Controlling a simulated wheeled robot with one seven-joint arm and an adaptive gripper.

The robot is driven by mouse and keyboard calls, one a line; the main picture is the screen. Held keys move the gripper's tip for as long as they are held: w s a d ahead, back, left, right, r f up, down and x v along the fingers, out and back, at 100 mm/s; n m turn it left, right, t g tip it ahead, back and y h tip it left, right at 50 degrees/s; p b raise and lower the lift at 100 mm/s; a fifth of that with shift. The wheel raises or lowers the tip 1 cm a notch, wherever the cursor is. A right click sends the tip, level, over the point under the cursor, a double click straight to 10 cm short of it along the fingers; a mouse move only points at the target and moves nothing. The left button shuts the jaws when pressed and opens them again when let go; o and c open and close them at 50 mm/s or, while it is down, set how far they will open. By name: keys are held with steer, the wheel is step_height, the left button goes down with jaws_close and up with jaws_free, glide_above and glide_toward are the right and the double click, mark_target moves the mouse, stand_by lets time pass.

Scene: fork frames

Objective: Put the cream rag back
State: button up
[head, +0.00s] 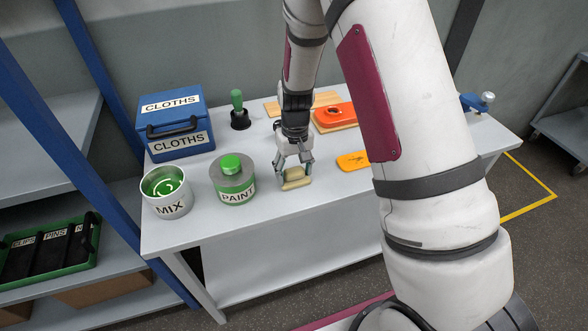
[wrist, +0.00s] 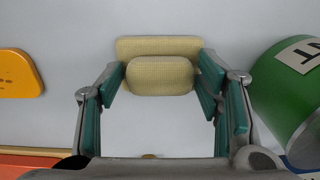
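The cream rag (head: 296,179), a folded pad, is at the worktable's front middle, right of the paint can. My gripper (head: 294,160) points down over it, with a finger at each side. In the wrist view the rag (wrist: 160,77) lies between the teal finger pads (wrist: 161,80), its raised part very close to or touching both. I cannot tell whether they grip it, or whether it is clear of the table. A blue box (head: 178,148) labelled CLOTHS stands at the back left, with a dark handle in front and a labelled top that looks closed.
The green-lidded PAINT can (head: 233,182) stands between the rag and the box, also close at right in the wrist view (wrist: 295,85). The open MIX tin (head: 167,193) is at front left.

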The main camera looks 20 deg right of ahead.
steer(key=shift+r, duration=0.1)
step_height(320, 180, up, 12)
step_height(320, 180, up, 9)
steer(key=t, duration=0.1)
glide_above(295, 169)
steer(key=s, duration=0.5)
steer(key=s+r+t, duration=0.2)
steer(key=s+r, duration=0.3)
steer(key=s, duration=0.5)
steer(key=s+r+t, duration=0.2)
steer(key=s+r, duration=0.2)
steer(key=s, duration=0.7)
steer(key=shift+s+r, duration=0.2)
steer(key=shift+r, duration=0.15)
